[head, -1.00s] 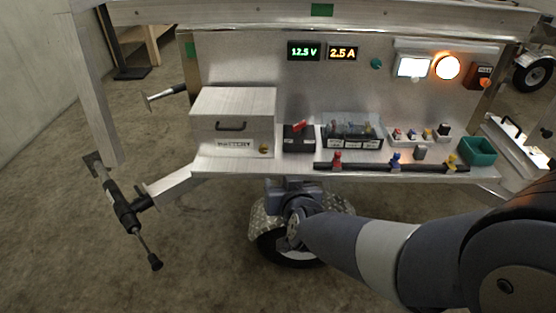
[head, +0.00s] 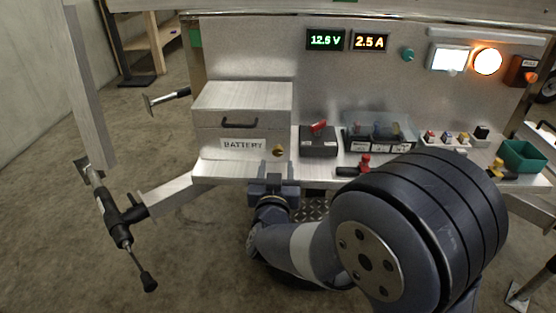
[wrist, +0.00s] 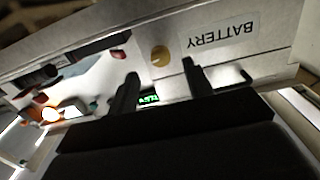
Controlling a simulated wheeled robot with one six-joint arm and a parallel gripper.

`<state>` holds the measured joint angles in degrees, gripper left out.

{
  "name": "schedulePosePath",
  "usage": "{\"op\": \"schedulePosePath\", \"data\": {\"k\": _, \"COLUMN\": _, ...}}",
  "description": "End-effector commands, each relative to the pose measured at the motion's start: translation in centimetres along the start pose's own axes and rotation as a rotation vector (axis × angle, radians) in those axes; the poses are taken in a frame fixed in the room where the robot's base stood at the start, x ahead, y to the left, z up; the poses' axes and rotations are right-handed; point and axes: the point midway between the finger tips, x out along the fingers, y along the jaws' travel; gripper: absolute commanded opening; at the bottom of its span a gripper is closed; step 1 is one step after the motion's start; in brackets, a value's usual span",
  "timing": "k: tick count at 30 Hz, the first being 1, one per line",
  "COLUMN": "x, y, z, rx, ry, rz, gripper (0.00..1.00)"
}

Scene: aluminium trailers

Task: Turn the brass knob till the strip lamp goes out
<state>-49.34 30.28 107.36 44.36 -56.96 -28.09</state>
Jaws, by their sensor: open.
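The brass knob (head: 278,150) sits low on the front of the battery box (head: 242,104), right of its BATTERY label. In the wrist view the knob (wrist: 160,56) shows round and brass, just beyond the gap between the fingertips. My gripper (head: 275,181) is open and empty, below the knob and apart from it; its fingers (wrist: 159,72) also show in the wrist view. A pale strip-shaped fixture (head: 480,36) runs along the upper right of the panel. Below it a white rectangular lamp (head: 450,58) and a round orange lamp (head: 487,62) glow. I cannot tell if the strip itself is lit.
Right of the battery box stand a black box with a red switch (head: 318,140), a fuse block (head: 378,138) and a green tray (head: 522,157). Lit meters (head: 347,41) are above. The shelf's front edge (head: 220,176) lies behind my gripper. My arm hides part of the shelf.

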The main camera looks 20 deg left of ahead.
Motion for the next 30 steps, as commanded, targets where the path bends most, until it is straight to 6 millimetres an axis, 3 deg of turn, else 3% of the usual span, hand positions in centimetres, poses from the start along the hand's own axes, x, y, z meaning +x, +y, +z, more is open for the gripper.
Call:
{"op": "schedulePosePath", "data": {"k": 3, "x": 2.2, "y": 0.1, "z": 0.2, "rx": 0.001, "ry": 0.001, "rz": 0.002, "gripper": 0.48}}
{"op": "schedulePosePath", "data": {"k": 9, "x": 4.3, "y": 0.0, "z": 0.1, "rx": 0.0, "ry": 0.0, "rz": 0.0, "gripper": 0.48}}
{"op": "schedulePosePath", "data": {"k": 20, "x": 4.8, "y": 0.0, "z": 0.0, "rx": 0.0, "ry": -0.001, "rz": -0.001, "gripper": 0.48}}
{"op": "schedulePosePath", "data": {"k": 30, "x": 4.8, "y": 0.0, "z": 0.0, "rx": 0.0, "ry": -0.001, "rz": -0.001, "gripper": 0.21}}
